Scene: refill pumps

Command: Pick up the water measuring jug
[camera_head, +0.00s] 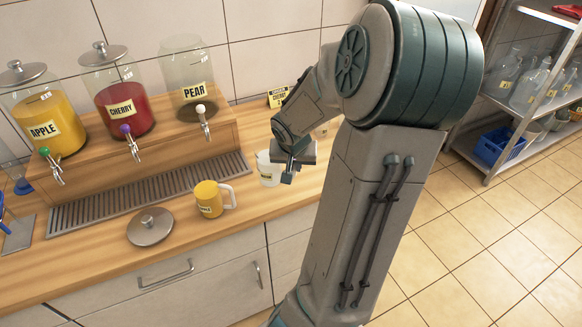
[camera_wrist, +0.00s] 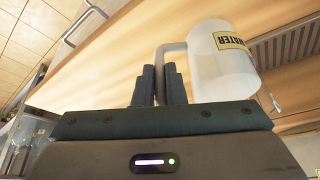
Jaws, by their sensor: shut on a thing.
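The water measuring jug (camera_head: 268,171) is a translucent white jug with a yellow label. In the head view it is on or just above the wooden counter, partly hidden by my gripper (camera_head: 291,172). In the wrist view the jug (camera_wrist: 223,60) shows its WATER label, and its handle (camera_wrist: 168,52) reaches down between the dark fingers. My gripper (camera_wrist: 161,88) is shut on the handle. The jug's body is to the right of the fingers in the wrist view. I cannot tell whether its base touches the counter.
A yellow jug (camera_head: 209,199) and a grey lid (camera_head: 150,227) lie on the counter (camera_head: 255,214) to the left. Dispensers labelled APPLE (camera_head: 45,122), CHERRY (camera_head: 124,106) and PEAR (camera_head: 190,72) stand behind a drip grille (camera_head: 140,196). A metal shelf (camera_head: 520,108) is at the right.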

